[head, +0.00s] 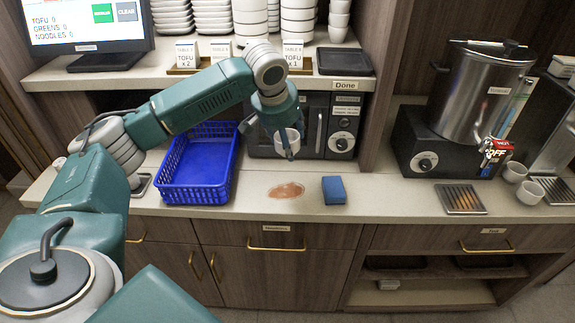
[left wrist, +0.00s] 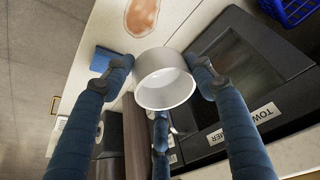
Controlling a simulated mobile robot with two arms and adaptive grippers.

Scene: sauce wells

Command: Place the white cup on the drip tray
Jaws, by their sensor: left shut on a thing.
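The white cup (left wrist: 163,90) sits between the blue fingers of my left gripper (left wrist: 162,64), which is shut on it. In the head view my left gripper (head: 278,122) holds the cup (head: 288,141) above the counter, in front of the dark appliance. The gripper partly hides the cup there. The drip tray (head: 461,199), with a slatted grate, lies on the right counter near its front edge, well to the right of the cup. Its grate looks empty. My right gripper is not in view.
Two white cups (head: 530,192) stand right of the drip tray. A blue sponge (head: 334,190), a brown spill (head: 286,191) and a blue basket (head: 197,170) are on the left counter.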

